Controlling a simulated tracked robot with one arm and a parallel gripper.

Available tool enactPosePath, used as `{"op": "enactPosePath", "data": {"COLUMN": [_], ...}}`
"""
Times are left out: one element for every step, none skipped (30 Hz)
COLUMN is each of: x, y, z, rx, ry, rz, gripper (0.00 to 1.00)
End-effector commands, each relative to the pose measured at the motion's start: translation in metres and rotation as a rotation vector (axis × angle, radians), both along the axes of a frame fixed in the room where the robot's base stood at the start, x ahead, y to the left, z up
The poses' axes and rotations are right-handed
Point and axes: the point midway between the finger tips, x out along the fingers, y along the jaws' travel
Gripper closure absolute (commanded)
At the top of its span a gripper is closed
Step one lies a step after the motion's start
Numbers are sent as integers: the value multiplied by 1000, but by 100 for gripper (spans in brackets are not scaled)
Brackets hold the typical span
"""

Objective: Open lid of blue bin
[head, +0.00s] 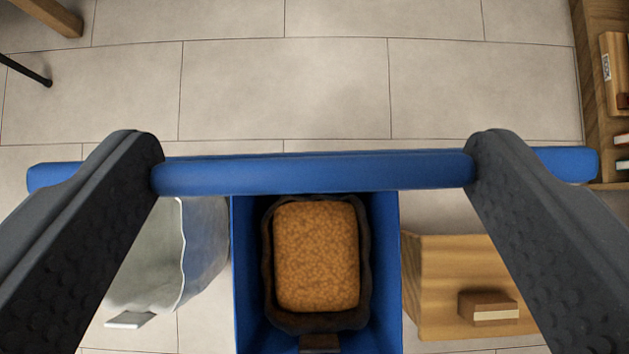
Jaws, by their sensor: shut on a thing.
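The blue bin (240,275) is below the centre of the view, seen from above with its top open. Its blue lid (315,172) shows as a long, narrow bar across the picture, apparently seen edge-on at the bin's far side. My gripper (315,160) has one dark finger on the left and one on the right, with the lid's bar held between them. The bar's ends stick out beyond both fingers. Inside the bin is an orange-brown, rough-textured block (316,255) in a dark, wavy-edged liner. The bin's near end is cut off by the frame.
A pale grey container (150,260) stands left of the bin. A wooden box (450,260) with a small brown block (488,307) is on the right. Wooden shelving (592,90) is at the right edge. Beyond the lid, the tiled floor (290,90) is clear.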

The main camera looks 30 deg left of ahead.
Motion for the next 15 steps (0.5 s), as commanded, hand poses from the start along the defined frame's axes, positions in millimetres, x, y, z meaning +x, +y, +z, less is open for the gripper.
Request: {"op": "enactPosePath", "data": {"x": [1,1,0,0,0,0,0,-1,-1,-1,-1,-1,-1,-2,-2], "y": [2,3,4,4,4,5,5,5,5,5,5,5,5,5,4], "z": [3,3,3,3,3,3,2,2,2,2,1,1,1,1,2], "rx": [3,2,3,2,3,3,2,2,3,2,2,2,1,1,1], "ry": [-5,-6,-5,-6,-5,-5,-4,-4,-3,-4,-2,-2,-3,-2,-2], "rz": [4,4,5,6,6,6,6,6,7,6,7,7,6,6,6], "gripper": [60,60,60,60,13,2,0,0,0,0,0,0,0,0,0]}}
